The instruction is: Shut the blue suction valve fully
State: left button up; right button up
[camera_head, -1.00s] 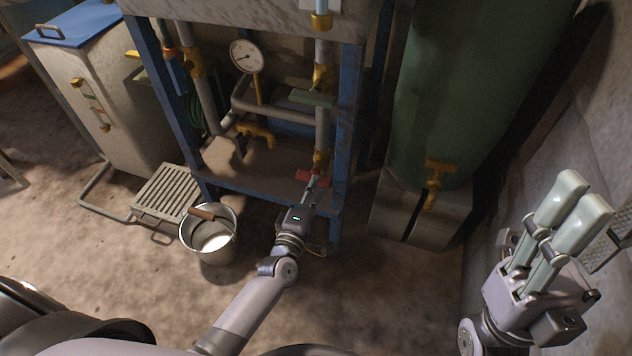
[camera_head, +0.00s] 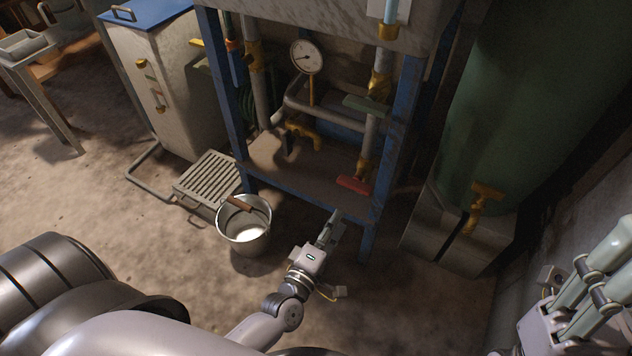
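A narrow blue part (camera_head: 237,69), likely the suction valve's lever, hangs along the pipe at the upper left of the blue-framed stand. Its exact setting is too small to tell. My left gripper (camera_head: 337,219) is low in front of the stand, below and right of the blue part and well apart from it. It is just short of a red valve handle (camera_head: 353,185), with a visible gap. Its fingers are close together in this view, and their opening is unclear. My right gripper (camera_head: 622,238) is at the right edge, partly cut off, away from the valves.
A green lever (camera_head: 367,107) and a pressure gauge (camera_head: 307,57) are on the stand's pipework, with a brass tap (camera_head: 303,131) lower. A metal bucket (camera_head: 243,218) and a slatted grate (camera_head: 207,178) stand at front left. A green tank (camera_head: 497,120) stands right.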

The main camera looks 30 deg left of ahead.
aim_at(238, 65)
jog(key=u, duration=1.3)
